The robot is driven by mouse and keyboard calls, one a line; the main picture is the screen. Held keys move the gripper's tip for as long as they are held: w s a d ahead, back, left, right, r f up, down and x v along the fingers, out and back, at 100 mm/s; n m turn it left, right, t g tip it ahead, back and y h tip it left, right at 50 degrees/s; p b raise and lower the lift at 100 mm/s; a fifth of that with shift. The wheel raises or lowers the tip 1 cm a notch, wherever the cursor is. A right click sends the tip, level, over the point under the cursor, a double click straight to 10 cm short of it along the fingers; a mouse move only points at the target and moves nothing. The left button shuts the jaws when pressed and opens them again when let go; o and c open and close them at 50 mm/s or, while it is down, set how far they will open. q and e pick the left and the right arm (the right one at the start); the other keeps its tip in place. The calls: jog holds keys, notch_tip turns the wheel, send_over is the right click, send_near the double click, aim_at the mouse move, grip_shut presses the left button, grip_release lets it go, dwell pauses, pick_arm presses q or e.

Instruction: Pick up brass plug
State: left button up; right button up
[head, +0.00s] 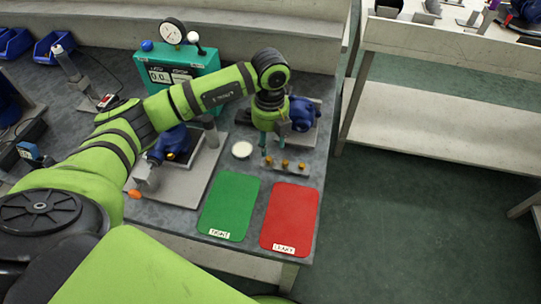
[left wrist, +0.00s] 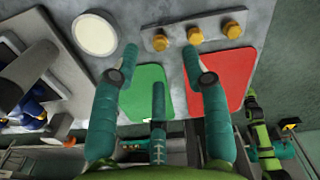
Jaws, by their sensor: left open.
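Three brass plugs stand in a row on a light grey strip (left wrist: 212,36): a left one (left wrist: 160,42), a middle one (left wrist: 195,35) and a right one (left wrist: 232,29). In the head view the plugs (head: 285,164) are on the bench in front of my left gripper (head: 276,146). In the left wrist view its teal fingers (left wrist: 160,65) are spread apart, with nothing between them. The fingertips are near the strip, with the middle plug beyond the right finger. Part of my right arm shows at the lower right of the left wrist view; its jaw state is unclear.
A green mat (head: 229,206) and a red mat (head: 290,217) lie at the bench's front edge. A white round dish (head: 241,149) is left of the plugs. A teal gauge box (head: 160,72) and blue pumps (head: 302,113) stand behind and beside my arm.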

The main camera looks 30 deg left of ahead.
aim_at(269, 159)
pick_arm(q)
jog(key=f, duration=0.2)
jog(key=f+p, duration=0.1)
jog(key=f, duration=0.3)
jog(key=shift+s, duration=0.3)
grip_shut()
